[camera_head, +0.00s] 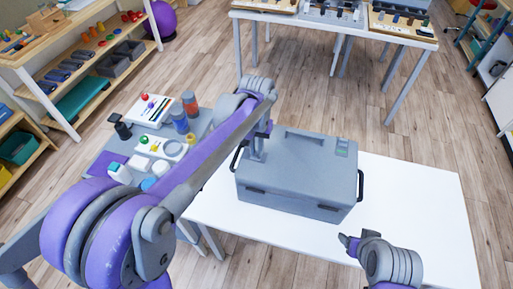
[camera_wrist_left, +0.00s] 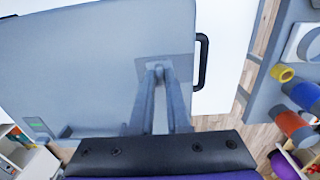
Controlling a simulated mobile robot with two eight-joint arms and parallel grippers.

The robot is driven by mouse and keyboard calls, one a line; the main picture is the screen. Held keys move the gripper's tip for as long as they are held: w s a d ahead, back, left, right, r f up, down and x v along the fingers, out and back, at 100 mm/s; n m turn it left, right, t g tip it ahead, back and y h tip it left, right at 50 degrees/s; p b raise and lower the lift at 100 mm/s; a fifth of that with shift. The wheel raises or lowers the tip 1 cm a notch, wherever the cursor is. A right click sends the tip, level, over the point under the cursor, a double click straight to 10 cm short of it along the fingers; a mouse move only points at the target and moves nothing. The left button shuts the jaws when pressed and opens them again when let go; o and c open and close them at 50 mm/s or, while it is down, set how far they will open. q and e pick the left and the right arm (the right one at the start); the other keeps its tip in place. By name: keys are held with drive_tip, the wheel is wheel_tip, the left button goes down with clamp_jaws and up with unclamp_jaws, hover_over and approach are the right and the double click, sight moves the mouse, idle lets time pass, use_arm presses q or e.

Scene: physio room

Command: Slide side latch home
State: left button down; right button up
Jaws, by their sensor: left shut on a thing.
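A grey hard case (camera_head: 300,180) stands on the white table, lid down, with a black handle (camera_head: 360,185) at its right end and another at its left. My left gripper (camera_head: 257,154) reaches down to the left part of the case's top. In the left wrist view its fingertips (camera_wrist_left: 158,70) are close together at a small darker grey plate (camera_wrist_left: 183,66) on the case (camera_wrist_left: 90,60). They are shut on a small part there, probably the side latch, mostly hidden by the fingers. My right gripper (camera_head: 350,243) is low at the table's front, apart from the case; its opening is unclear.
The white table (camera_head: 425,205) is bare right of the case. A grey side table (camera_head: 100,165) with bottles and small items stands at the left, beneath my left arm. Shelves (camera_head: 60,110) line the far left. Another table (camera_head: 400,35) with trays stands behind, across open floor.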

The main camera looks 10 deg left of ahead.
sight(247, 154)
idle(0.3)
use_arm(q)
drive_tip(key=shift+a, duration=1.5)
drive_tip(key=c, duration=0.9)
unclamp_jaws()
wheel_tip(247, 154, up, 11)
drive_tip(key=shift+f, duration=0.1)
drive_tip(key=shift+s, duration=0.1)
drive_tip(key=s+f+t, duration=0.2)
drive_tip(key=s+f, duration=0.2)
drive_tip(key=s, duration=0.2)
drive_tip(key=s+a+f+t, duration=0.1)
drive_tip(key=s+f+t, duration=0.1)
drive_tip(key=s+f, duration=0.2)
drive_tip(key=s+a+f+t, duration=0.1)
drive_tip(key=s+f, duration=0.3)
drive_tip(key=s, duration=0.5)
drive_tip(key=shift+s+f+t, duration=0.2)
drive_tip(key=shift+t, duration=0.2)
